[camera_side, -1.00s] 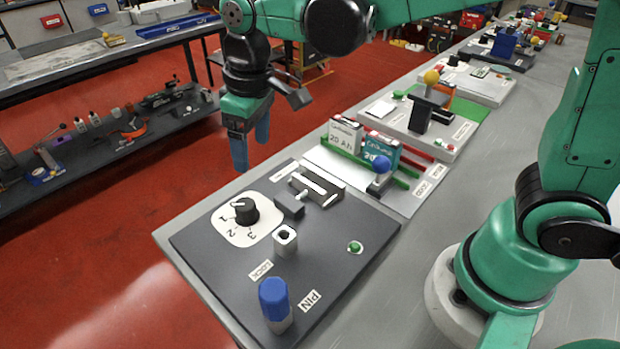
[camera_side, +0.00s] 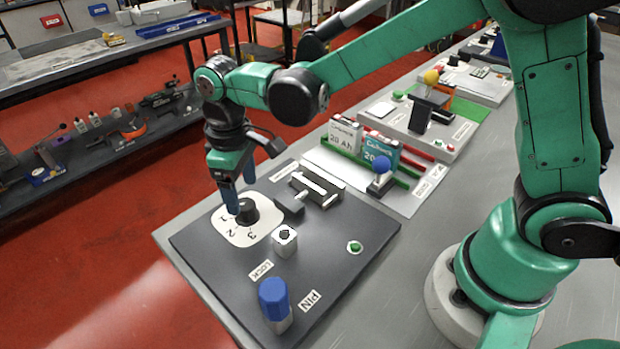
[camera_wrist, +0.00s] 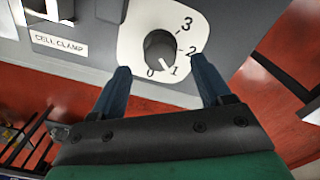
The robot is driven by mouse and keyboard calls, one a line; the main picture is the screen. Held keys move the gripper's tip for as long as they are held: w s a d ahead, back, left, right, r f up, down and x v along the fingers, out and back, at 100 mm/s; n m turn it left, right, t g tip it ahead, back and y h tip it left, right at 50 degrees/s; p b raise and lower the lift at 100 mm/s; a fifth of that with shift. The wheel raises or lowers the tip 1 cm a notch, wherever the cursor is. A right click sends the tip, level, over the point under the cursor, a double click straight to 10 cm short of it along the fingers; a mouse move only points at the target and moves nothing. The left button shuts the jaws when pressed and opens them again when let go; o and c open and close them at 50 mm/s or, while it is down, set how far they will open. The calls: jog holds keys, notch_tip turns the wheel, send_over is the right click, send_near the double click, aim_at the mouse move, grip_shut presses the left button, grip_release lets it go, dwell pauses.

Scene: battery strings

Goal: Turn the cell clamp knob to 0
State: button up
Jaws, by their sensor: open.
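The black cell clamp knob (camera_side: 247,211) sits on a white dial plate (camera_side: 221,232) at the far left of the dark panel. In the wrist view the knob (camera_wrist: 160,48) is at top centre, with 0, 1, 2 and 3 around it. Its white pointer line lies between 0 and 1, closer to 1. My gripper (camera_side: 241,195) is above the dial, pointing down, with its fingers open and empty. In the wrist view my gripper (camera_wrist: 160,66) has one blue finger to either side of the knob, apart from it. In the side view a finger partly hides the knob.
A grey clamp (camera_side: 318,188) stands right of the dial, with a black block (camera_side: 289,207) beside it. A white post (camera_side: 284,241), a blue-capped pin (camera_side: 274,298) and a green button (camera_side: 354,247) share the panel (camera_side: 330,270). Battery boxes (camera_side: 345,137) stand behind.

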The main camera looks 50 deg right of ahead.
aim_at(244, 204)
jog(key=shift+f, duration=1.75)
jog(key=c, duration=1.1)
jog(key=shift+o, duration=0.2)
jog(key=m, duration=0.5)
jog(key=shift+m, duration=0.4)
jog(key=m, duration=0.4)
jog(key=o, duration=1.1)
jog(key=shift+c, duration=0.2)
